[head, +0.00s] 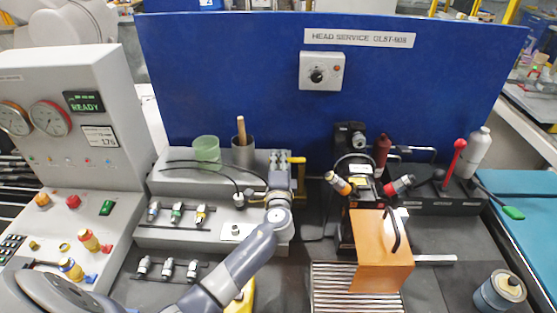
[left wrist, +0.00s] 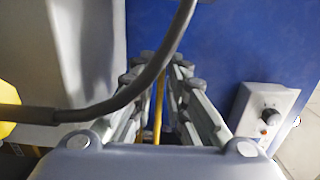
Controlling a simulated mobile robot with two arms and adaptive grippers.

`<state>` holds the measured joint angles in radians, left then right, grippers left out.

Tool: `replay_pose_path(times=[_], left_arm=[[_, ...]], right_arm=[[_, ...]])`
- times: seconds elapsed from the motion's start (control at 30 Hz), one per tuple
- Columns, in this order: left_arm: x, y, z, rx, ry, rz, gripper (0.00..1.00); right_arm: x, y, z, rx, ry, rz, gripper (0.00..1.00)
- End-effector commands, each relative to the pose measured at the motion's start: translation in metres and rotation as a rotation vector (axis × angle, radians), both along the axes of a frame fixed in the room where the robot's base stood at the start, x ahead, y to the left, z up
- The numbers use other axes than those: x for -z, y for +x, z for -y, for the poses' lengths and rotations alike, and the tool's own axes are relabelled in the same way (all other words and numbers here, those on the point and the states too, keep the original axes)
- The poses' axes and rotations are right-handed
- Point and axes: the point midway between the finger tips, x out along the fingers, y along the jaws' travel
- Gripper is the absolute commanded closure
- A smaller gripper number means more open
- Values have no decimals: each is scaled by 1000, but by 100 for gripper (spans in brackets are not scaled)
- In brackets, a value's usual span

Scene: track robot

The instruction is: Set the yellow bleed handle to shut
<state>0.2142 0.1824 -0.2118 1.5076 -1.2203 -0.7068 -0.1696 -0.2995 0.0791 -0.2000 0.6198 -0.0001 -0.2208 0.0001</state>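The yellow bleed handle (head: 300,175) stands at the right end of the grey stepped bench unit, in front of the blue panel. It shows as a crooked yellow bar in the head view. My left gripper (head: 280,160) is at this end of the unit, just left of the handle. In the left wrist view a thin yellow bar (left wrist: 158,112) runs between the two fingers of my left gripper (left wrist: 157,72). The fingers are apart, with gaps beside the bar. Whether either finger touches it I cannot tell. My right gripper is not in view.
A dark hose (left wrist: 145,85) crosses close before the left wrist camera. A green cup (head: 207,149) and a grey cup (head: 243,154) stand behind the arm. A black fixture with an orange block (head: 382,262) stands to the right. The blue panel (head: 235,75) closes the back.

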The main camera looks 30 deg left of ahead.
Motion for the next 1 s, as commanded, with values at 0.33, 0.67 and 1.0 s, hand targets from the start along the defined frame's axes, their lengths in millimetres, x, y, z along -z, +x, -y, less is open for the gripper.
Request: replay_pose_path(times=[0.33, 0.67, 1.0], left_arm=[[3, -1, 2, -22, -3, 1, 100], [7, -14, 12, -268, -6, 4, 100], [1, -22, 19, -416, -1, 1, 100]], right_arm=[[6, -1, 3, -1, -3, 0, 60], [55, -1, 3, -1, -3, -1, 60], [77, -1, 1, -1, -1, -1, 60]])
